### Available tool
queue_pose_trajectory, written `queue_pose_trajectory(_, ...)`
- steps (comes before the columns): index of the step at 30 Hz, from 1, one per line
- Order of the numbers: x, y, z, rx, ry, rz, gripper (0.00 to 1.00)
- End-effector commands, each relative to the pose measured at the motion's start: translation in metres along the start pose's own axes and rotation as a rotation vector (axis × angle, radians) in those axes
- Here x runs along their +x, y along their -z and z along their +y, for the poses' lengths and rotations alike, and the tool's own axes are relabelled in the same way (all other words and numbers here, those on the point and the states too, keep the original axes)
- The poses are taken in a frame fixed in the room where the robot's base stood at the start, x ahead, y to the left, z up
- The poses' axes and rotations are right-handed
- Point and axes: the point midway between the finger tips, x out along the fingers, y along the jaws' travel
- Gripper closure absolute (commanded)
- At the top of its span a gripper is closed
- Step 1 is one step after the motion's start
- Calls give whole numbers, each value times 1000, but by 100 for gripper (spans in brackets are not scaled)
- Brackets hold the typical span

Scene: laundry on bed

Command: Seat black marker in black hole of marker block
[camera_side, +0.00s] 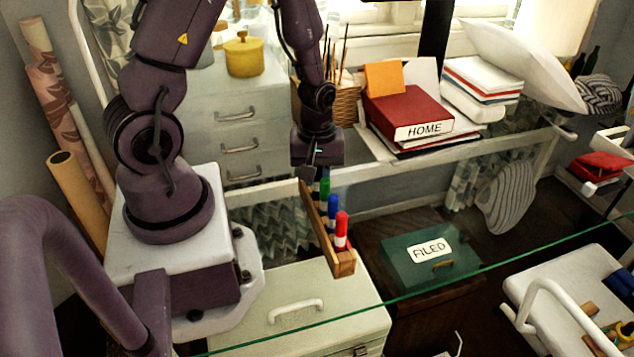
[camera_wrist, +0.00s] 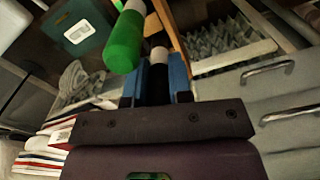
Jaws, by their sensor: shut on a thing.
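The wooden marker block (camera_side: 343,263) stands on the glass top in the side view, with red (camera_side: 341,230), blue (camera_side: 332,212) and green (camera_side: 324,190) markers upright in it. My gripper (camera_side: 315,172) is above its far end, just beyond the green marker. In the wrist view, my gripper (camera_wrist: 157,84) is shut on the black marker (camera_wrist: 158,80), between blue finger pads. The marker's white part (camera_wrist: 158,55) points towards the block (camera_wrist: 172,28). The green marker (camera_wrist: 124,42) is close beside it on the left. The black hole is hidden, and I cannot tell whether the tip is inside it.
The glass edge (camera_side: 420,291) crosses the foreground. A green box labelled FILED (camera_side: 405,270) and a pale case (camera_side: 265,300) show below the glass. Red HOME binder (camera_side: 405,115) and pencil basket (camera_side: 345,103) are behind. The glass right of the block looks clear.

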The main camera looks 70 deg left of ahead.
Motion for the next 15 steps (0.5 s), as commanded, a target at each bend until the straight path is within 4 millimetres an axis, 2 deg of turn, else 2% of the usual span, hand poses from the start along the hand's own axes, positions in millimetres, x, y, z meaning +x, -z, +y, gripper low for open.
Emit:
queue_pose_trajectory(3,8,0,0,0,0,-1,100)
queue_pose_trajectory(15,12,0,0,0,0,-1,100)
